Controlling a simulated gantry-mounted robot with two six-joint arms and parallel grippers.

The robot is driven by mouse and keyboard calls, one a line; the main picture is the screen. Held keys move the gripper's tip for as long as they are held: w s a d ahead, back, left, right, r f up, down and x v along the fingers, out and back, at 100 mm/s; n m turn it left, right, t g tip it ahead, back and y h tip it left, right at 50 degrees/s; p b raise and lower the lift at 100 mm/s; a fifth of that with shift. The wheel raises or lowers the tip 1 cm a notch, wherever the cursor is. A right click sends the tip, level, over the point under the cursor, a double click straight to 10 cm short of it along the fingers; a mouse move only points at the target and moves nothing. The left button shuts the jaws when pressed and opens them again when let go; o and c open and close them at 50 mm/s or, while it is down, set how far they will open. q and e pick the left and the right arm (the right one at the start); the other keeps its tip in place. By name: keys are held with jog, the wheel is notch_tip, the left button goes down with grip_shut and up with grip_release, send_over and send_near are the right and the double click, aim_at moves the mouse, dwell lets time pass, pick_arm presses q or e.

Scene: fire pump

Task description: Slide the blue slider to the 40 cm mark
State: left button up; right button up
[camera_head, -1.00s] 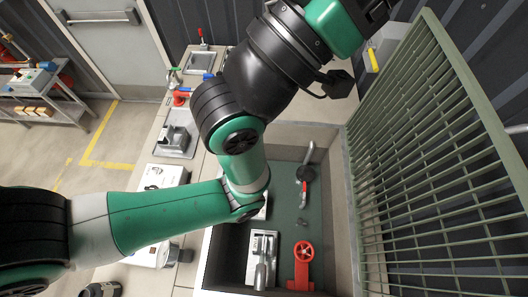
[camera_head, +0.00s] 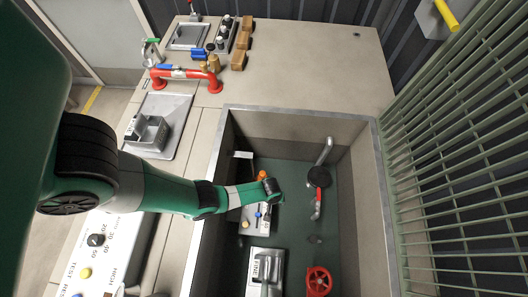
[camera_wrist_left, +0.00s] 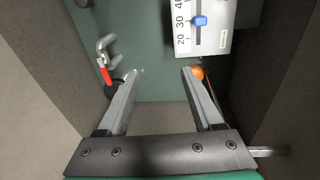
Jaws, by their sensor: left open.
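The blue slider (camera_wrist_left: 200,21) sits on a white panel (camera_wrist_left: 219,40) with a printed scale, level with the 30 mark in the left wrist view. The 40 mark (camera_wrist_left: 180,5) is at the top edge of that view. In the head view the blue slider (camera_head: 258,214) shows on the panel (camera_head: 249,222) inside the basin. My left gripper (camera_wrist_left: 160,76) is open and empty, with its fingers apart and short of the panel. An orange ball-shaped knob (camera_wrist_left: 197,73) is beside the right-hand fingertip. In the head view my arm partly covers the panel. My right gripper is not in view.
The panel lies in a deep basin with concrete walls (camera_head: 365,190). A red valve wheel (camera_head: 318,281), a metal box (camera_head: 265,268) and a red-handled pipe (camera_head: 319,180) are also in it. A green grating (camera_head: 460,170) stands at right. The dark green floor has clear patches.

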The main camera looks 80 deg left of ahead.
pick_arm(q)
jog(key=g+b, duration=0.2)
jog(key=b, duration=0.2)
send_over(258, 214)
notch_tip(258, 214, down, 10)
jog(key=shift+n, duration=0.3)
notch_tip(258, 214, down, 12)
jog(key=b, duration=1.1)
jog(key=shift+r, duration=0.3)
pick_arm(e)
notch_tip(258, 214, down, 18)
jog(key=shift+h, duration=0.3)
pick_arm(q)
grip_shut()
jog(key=shift+s, duration=0.1)
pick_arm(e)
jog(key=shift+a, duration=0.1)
